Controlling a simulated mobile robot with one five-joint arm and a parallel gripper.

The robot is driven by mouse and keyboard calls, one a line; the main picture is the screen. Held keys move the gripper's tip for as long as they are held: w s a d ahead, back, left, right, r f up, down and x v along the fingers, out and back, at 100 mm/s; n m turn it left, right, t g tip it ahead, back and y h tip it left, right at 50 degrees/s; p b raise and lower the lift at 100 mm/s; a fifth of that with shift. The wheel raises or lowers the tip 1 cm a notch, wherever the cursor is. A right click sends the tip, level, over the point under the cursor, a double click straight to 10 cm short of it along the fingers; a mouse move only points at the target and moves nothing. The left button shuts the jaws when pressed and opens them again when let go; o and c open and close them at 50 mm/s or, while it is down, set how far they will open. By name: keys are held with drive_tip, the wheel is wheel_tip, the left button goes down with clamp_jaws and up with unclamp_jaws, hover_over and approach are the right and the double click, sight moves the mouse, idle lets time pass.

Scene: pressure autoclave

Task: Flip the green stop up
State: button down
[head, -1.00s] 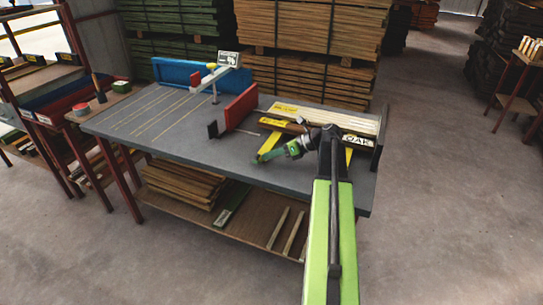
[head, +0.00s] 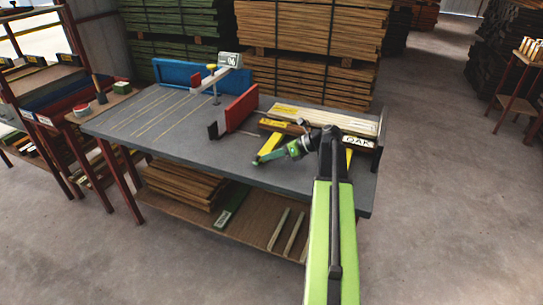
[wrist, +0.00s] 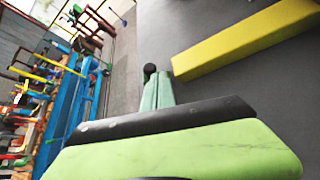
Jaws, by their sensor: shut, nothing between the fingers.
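My gripper (head: 262,159) is low over the grey table, beside a yellow bar (head: 272,142). In the wrist view its green fingers (wrist: 157,92) are together and empty, with a small dark round tip (wrist: 150,70) beyond them. The yellow bar (wrist: 245,38) lies to their right. I cannot make out a green stop apart from my green gripper parts in either view. A red upright panel (head: 240,109) stands on the table beyond the gripper, with a dark piece at its near end.
The grey table (head: 180,140) is mostly clear on the left. A blue fence (head: 172,72) and a white arm with a display (head: 229,60) stand at the back. Boards and an OAK label (head: 357,141) are at the right, close to my arm. Timber stacks stand behind.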

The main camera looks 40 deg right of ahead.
drive_tip(key=shift+w+r, duration=0.1)
drive_tip(key=shift+r, duration=0.1)
drive_tip(key=shift+a+r+p, duration=0.15)
drive_tip(key=shift+r+p, duration=0.6)
drive_tip(key=shift+p, duration=0.1)
drive_tip(key=shift+f, duration=0.1)
drive_tip(key=p+v, duration=0.4)
drive_tip(key=v, duration=0.6)
drive_tip(key=shift+w+d+f, duration=0.2)
drive_tip(key=shift+d, duration=0.1)
